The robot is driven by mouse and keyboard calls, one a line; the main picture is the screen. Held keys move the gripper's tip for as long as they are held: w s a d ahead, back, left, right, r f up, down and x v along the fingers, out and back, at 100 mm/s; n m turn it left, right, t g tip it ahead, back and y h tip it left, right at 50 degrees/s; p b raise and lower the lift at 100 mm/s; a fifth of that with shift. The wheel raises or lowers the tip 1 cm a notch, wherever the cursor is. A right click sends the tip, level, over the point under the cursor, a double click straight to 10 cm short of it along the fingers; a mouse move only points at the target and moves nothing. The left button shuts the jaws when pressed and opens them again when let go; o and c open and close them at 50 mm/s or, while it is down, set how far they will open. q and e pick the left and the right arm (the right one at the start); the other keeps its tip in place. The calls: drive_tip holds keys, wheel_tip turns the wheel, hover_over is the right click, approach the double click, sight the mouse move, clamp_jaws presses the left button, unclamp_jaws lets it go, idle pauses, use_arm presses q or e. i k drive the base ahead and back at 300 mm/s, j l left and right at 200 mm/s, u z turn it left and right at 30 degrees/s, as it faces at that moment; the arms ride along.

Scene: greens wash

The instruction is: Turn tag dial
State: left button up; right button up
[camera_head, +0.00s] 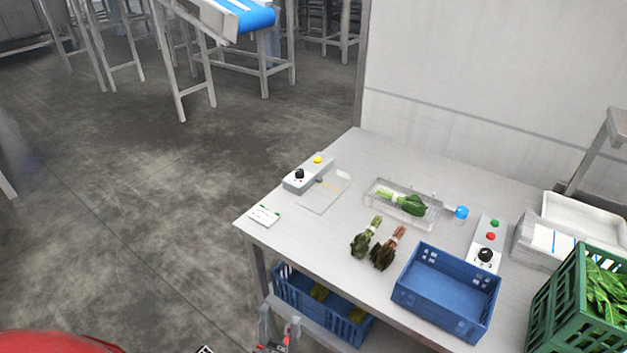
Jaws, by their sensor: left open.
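Two boxes with black dials stand on the steel table (330,226); I cannot tell by a label which is the tag dial. The grey box (310,172) at the left back has a black dial (299,174) and a yellow button. The box (489,240) at the right has a black-and-white dial (485,255) with a red and a green button. My left gripper (280,322) is open at the bottom of the view, in front of the lower blue crate and well apart from both dials. My right gripper is out of view.
Two leafy bunches (376,243) lie mid-table, beside a clear tray (434,222) with a tied bunch. A blue crate (445,293) and a green crate (556,292) stand at the right. A white card (264,215) lies near the left corner. A lower blue crate (300,296) sits beneath.

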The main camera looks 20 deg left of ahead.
sight(300, 172)
drive_tip(key=i+j+z, duration=0.1)
drive_tip(key=j, duration=0.35)
drive_tip(key=i+j+z, duration=0.1)
drive_tip(key=j, duration=0.4)
drive_tip(key=i+j, duration=0.25)
drive_tip(key=j, duration=0.25)
drive_tip(key=i+j+z, duration=0.15)
drive_tip(key=j, duration=0.35)
drive_tip(key=j+z, duration=0.1)
drive_tip(key=j, duration=0.4)
drive_tip(key=i+j+z, duration=0.1)
drive_tip(key=j, duration=0.4)
